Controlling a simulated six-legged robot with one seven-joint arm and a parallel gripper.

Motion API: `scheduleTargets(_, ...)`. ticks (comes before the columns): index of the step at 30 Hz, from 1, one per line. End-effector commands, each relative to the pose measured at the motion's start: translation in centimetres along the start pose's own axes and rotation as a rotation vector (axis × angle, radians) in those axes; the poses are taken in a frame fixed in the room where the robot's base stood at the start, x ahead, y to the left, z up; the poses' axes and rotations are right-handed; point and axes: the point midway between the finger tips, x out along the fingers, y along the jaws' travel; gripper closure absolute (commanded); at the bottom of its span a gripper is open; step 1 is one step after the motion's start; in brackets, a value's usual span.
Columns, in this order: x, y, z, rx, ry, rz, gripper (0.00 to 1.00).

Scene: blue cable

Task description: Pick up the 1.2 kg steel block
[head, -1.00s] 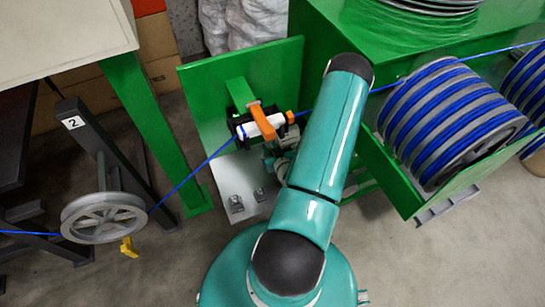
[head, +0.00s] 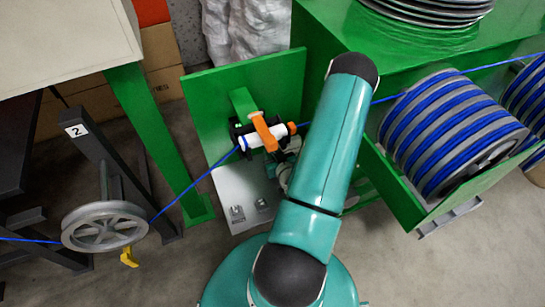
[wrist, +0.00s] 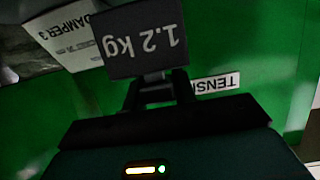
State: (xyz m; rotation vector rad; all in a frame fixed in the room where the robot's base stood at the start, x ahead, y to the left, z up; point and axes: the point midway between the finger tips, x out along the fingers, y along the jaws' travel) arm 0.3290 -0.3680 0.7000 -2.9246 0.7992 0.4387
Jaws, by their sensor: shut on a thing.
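The steel block (wrist: 140,40) is dark grey and marked "1.2 kg", with the lettering upside down in the wrist view. My gripper (wrist: 160,85) is shut on it, with both dark fingers meeting at a narrow part below the block's marked face. The block fills the upper middle of the wrist view, in front of a green surface. In the head view, my arm hides the held block and most of my gripper.
A green panel (head: 205,95) carries a roller with an orange lever (head: 264,132). A blue cable (head: 195,186) runs from there to a grey pulley (head: 104,227). Two small grey pieces sit on a metal plate (head: 240,180). A cable reel (head: 450,130) stands right. A "DAMPER 3" label (wrist: 70,42) shows behind the block.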

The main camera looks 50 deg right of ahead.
Motion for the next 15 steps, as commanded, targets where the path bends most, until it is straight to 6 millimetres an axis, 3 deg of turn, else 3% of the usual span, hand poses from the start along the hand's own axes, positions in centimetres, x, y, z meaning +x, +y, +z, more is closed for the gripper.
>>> scheduleTargets(10,-6.0,2.7,-4.6,-0.004,0.003,0.006,1.0)
scheduleTargets(15,-9.8,4.7,-5.0,-0.002,0.001,0.007,1.0)
